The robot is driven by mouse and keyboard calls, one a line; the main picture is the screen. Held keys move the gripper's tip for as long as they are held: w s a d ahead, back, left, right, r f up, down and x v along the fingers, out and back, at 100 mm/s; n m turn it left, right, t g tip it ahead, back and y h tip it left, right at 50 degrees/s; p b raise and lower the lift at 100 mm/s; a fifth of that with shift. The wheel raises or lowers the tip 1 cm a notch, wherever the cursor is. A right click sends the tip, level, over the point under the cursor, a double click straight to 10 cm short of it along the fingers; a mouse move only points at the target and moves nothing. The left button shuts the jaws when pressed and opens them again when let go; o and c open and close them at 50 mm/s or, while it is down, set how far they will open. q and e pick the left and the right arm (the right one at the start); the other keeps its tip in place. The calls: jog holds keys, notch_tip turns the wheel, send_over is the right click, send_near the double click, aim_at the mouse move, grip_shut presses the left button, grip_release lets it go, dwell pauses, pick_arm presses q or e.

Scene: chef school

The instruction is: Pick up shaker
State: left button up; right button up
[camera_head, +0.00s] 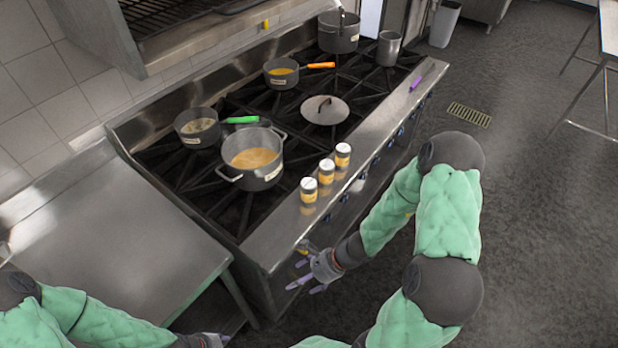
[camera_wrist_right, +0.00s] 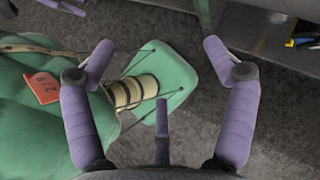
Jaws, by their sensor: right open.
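Three shakers with white lids and yellow-brown bodies stand upright in a slanting row on the stove's steel front ledge. In the head view they are the near shaker (camera_head: 309,191), the middle shaker (camera_head: 326,172) and the far shaker (camera_head: 343,155). My right gripper (camera_head: 301,267) is in front of the stove, nearer the camera than the near shaker and apart from it. It also shows in the right wrist view (camera_wrist_right: 158,60), with its purple fingers spread and nothing between them. No shaker shows in that view. My left gripper (camera_head: 214,340) is at the bottom edge, partly cut off.
A large pot (camera_head: 252,158) stands behind the shakers, beside a green-handled pan (camera_head: 197,127). A lid (camera_head: 325,109), an orange-handled pan (camera_head: 281,73) and a purple item (camera_head: 416,83) are farther back. A steel counter (camera_head: 110,245) adjoins the stove. The ledge before the near shaker is clear.

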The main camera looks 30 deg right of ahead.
jog(key=w+d+r+m+t+h, duration=0.2)
jog(key=w+d+r+m+t, duration=0.4)
jog(key=w+d+r+m, duration=0.15)
jog(key=m+t+h, duration=0.3)
jog(key=m+t, duration=0.1)
send_near(311, 194)
jog(key=w, duration=0.1)
jog(key=x, duration=0.7)
jog(key=b+x, duration=0.1)
jog(key=x, duration=0.2)
jog(key=shift+a+f, duration=0.1)
jog(key=shift+f, duration=0.25)
pick_arm(q)
jog(key=shift+a+f, duration=0.1)
jog(key=shift+f, duration=0.15)
pick_arm(e)
jog(key=c, duration=1.1)
